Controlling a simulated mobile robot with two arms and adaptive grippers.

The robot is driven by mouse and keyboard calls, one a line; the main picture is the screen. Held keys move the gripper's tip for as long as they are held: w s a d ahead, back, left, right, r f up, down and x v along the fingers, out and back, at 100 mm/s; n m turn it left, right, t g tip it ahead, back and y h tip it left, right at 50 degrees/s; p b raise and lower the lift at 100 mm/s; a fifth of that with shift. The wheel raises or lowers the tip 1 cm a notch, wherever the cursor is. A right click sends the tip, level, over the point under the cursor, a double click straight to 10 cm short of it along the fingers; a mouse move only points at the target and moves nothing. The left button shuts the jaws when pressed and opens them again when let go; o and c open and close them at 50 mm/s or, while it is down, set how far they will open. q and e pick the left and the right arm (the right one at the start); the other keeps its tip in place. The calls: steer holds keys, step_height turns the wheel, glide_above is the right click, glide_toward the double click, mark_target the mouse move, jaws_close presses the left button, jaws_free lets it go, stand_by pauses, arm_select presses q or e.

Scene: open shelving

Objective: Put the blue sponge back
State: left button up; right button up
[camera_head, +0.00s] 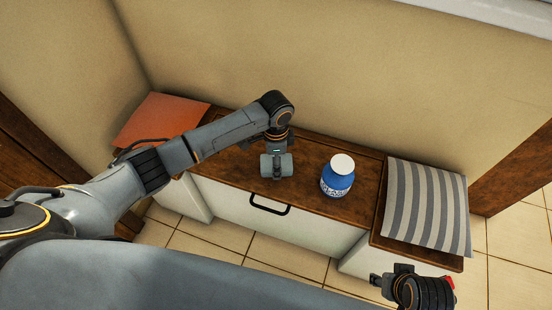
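I see no blue sponge in the head view. The only blue thing is a round jar (337,176) with a white lid and a patterned label, upright on the wooden bench top. My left gripper (277,170) points down over the bench top, left of the jar and apart from it. Its fingers are seen from above, and I cannot tell whether they are open or hold anything. My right gripper (383,287) is low at the bottom right, in front of the bench, and its finger state is unclear.
The wooden bench (318,155) has a white drawer front with a black handle (269,205). A striped cushion (428,207) lies on its right end and an orange cushion (160,120) on its left end. A beige wall stands behind. Tiled floor (225,236) lies in front.

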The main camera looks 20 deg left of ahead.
arm_select(q)
steer(key=shift+r, duration=0.15)
steer(key=shift+r, duration=0.3)
step_height(320, 180, up, 11)
steer(key=p, duration=0.3)
steer(key=shift+r, duration=0.2)
arm_select(e)
step_height(320, 180, down, 11)
steer(key=s, duration=0.1)
steer(key=shift+g, duration=0.3)
steer(key=shift+s, duration=0.1)
